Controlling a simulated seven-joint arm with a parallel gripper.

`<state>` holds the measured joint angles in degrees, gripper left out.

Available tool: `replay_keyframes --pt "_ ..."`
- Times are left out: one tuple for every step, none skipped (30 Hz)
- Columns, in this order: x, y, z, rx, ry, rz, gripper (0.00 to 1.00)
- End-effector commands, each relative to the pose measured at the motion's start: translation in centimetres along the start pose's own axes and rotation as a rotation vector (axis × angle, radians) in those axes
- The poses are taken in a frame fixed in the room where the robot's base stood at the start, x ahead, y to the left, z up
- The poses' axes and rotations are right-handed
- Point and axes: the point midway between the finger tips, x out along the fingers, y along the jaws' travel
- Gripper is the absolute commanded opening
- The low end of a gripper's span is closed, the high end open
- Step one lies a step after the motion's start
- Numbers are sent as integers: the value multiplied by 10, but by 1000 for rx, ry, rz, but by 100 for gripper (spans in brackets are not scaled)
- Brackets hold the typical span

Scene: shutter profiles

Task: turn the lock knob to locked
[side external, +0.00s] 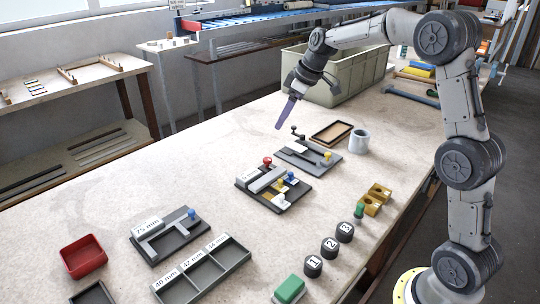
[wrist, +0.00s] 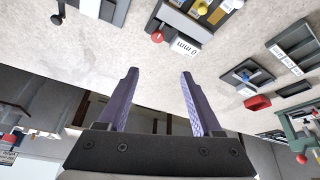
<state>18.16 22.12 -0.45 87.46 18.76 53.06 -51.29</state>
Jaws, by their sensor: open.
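My gripper (side external: 281,127) is open and empty, its purple fingers pointing down in the air above the back of the bench. It also shows in the wrist view (wrist: 157,74), with nothing between the fingers. The middle fixture (side external: 267,200) has a red knob (side external: 267,161) and a blue knob (side external: 290,177); the red knob also shows in the wrist view (wrist: 157,38), beyond the fingertips. The fixture behind it (side external: 300,160) has a yellow knob (side external: 327,156) and a dark crank (side external: 298,133). I cannot tell which is the lock knob or its setting.
A front fixture with a "75 mm" label (side external: 148,226) has a blue knob. Nearby are a red tray (side external: 82,257), a labelled grey bin (side external: 203,271), several black numbered pots (side external: 329,247) and a grey cup (side external: 359,141). A large crate (side external: 340,85) stands behind.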

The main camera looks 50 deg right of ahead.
Motion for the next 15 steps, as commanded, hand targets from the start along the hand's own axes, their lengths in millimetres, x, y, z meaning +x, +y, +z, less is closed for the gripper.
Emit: replay_keyframes --pt "9 5 6 14 -16 -9 66" --pt "13 6 9 20 -22 -13 66" --pt "16 8 12 25 -28 -15 66" --pt "18 9 13 29 -30 -17 66" --pt "20 10 14 31 -32 -17 66" --pt "22 10 14 32 -31 -15 66" --pt "25 10 14 32 -31 -16 66" --pt "28 10 14 32 -31 -16 66" --pt "34 9 15 32 -33 -17 66" --pt "38 9 15 32 -33 -17 66" --pt "44 9 15 32 -33 -16 66" --pt "51 9 16 32 -34 -17 66" --pt "57 9 16 32 -34 -17 66" --pt "63 9 16 32 -34 -18 66" --pt "71 8 16 32 -34 -17 66"
